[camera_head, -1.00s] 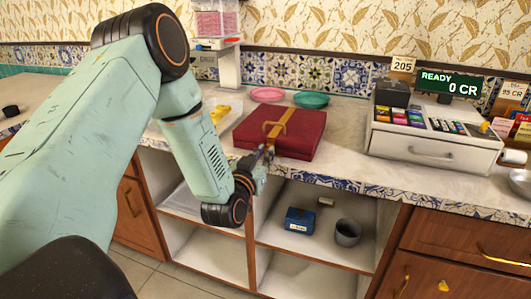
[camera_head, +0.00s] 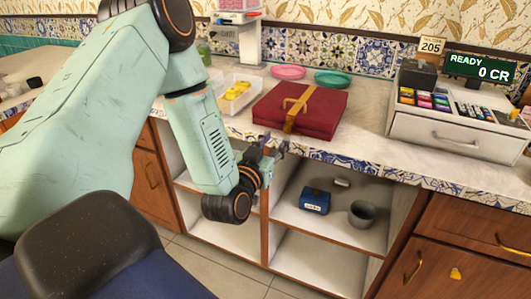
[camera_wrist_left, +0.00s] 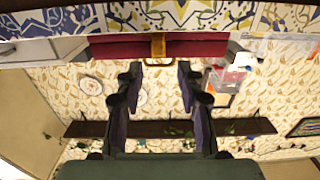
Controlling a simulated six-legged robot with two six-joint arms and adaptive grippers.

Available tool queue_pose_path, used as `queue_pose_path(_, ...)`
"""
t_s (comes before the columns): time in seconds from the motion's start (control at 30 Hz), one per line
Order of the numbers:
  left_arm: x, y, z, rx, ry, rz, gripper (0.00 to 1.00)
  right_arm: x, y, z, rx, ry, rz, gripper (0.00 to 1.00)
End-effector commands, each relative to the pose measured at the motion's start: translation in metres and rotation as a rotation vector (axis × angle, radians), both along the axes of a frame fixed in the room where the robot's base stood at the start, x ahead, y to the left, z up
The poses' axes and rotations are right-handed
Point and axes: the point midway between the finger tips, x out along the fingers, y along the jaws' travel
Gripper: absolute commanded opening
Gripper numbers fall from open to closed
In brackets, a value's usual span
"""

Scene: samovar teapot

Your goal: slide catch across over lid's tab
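A dark red flat case (camera_head: 318,112) with a gold strap and a gold handle-like loop (camera_head: 297,104) lies shut on the counter. At its front edge the strap ends in a gold piece (camera_head: 289,125). The wrist view shows the case's red front (camera_wrist_left: 200,49) at the top, with a gold fitting (camera_wrist_left: 158,47) near the middle. Catch and tab are too small to tell apart. My left gripper (camera_head: 275,148) is in front of the case, at the counter's front edge. Its two fingers (camera_wrist_left: 157,75) are apart and empty, not touching the case. My right gripper is out of view.
A tile-trimmed counter edge (camera_head: 380,165) runs in front of the case. A white tray (camera_head: 228,104) stands left of the case, a cash register (camera_head: 450,130) to the right.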

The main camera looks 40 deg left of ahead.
Motion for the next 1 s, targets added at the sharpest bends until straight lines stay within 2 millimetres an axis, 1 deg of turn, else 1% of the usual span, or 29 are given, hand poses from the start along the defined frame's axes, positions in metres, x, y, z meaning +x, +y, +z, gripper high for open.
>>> queue_pose_path(0.03, -0.011, -0.002, -0.001, -0.003, 0.003, 0.002, 0.38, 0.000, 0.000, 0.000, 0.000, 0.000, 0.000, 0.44)
queue_pose_path(0.2, -0.040, -0.010, -0.001, -0.002, 0.004, 0.002, 0.38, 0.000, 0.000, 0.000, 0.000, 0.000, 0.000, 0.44)
queue_pose_path(0.3, -0.051, -0.013, -0.001, -0.001, 0.003, 0.002, 0.38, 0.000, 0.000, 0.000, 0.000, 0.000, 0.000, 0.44)
queue_pose_path(0.4, -0.058, -0.015, 0.000, 0.002, 0.001, 0.000, 0.38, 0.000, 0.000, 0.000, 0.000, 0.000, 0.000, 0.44)
queue_pose_path(0.53, -0.061, -0.016, 0.000, 0.002, -0.001, 0.001, 0.38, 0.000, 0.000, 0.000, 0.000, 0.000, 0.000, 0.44)
queue_pose_path(1.0, -0.060, -0.016, 0.000, 0.002, 0.000, 0.001, 0.38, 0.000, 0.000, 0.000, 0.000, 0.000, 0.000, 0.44)
